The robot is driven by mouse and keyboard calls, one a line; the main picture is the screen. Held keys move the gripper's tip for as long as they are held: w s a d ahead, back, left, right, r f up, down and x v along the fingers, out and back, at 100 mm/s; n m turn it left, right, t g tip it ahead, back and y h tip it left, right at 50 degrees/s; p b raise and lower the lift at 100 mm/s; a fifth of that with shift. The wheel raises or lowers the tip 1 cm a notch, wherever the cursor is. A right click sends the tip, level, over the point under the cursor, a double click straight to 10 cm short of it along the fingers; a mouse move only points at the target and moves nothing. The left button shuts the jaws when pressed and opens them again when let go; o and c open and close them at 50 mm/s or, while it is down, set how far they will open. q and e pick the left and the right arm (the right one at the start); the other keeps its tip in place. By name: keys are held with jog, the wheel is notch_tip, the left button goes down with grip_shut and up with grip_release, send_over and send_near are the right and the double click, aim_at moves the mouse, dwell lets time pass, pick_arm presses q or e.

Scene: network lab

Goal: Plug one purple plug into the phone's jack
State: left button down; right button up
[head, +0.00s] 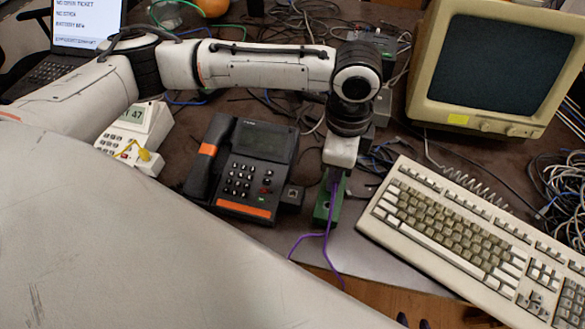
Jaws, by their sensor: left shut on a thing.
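The dark desk phone (247,183) with an orange stripe lies on the table in the middle, its handset on its left. A small dark box with a socket (292,197), which looks like the jack, sits at its lower right side. My left gripper (337,172) points down just right of this box and is shut. A purple cable (326,243) runs from under its fingers, over a green block (326,207), and hangs past the table's front edge. The purple plug itself is hidden at the fingers. My right gripper is not in view.
A beige keyboard (455,225) lies close on the right, with an old monitor (497,62) behind it. A white phone-like device (135,132) stands at left. A laptop (75,35) and an orange round thing (212,7) are at the back. Loose cables cover much of the table.

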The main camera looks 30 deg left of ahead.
aim_at(293, 197)
pick_arm(q)
jog(key=shift+r+p, duration=2.05)
jog(key=shift+p, duration=0.8)
jog(key=shift+s+a+m+b, duration=0.2)
jog(key=shift+m+b, duration=0.25)
jog(key=shift+m, duration=0.15)
jog(key=s+a+m+b, duration=0.1)
jog(key=s+m+b, duration=0.1)
jog(key=m, duration=0.3)
jog(key=s+a+m+b, duration=0.1)
jog(key=a+m+b, duration=0.1)
jog(key=m+b, duration=0.3)
jog(key=s+a+m+b, duration=0.2)
jog(key=m+b, duration=0.1)
jog(key=m, duration=0.3)
jog(key=shift+s+a+f+m+b, duration=0.15)
jog(key=shift+s+a+m+b, duration=0.05)
jog(key=shift+s+m+b, duration=0.2)
jog(key=shift+f+b, duration=0.8)
jog(key=shift+b, duration=0.2)
jog(key=shift+p, duration=0.4)
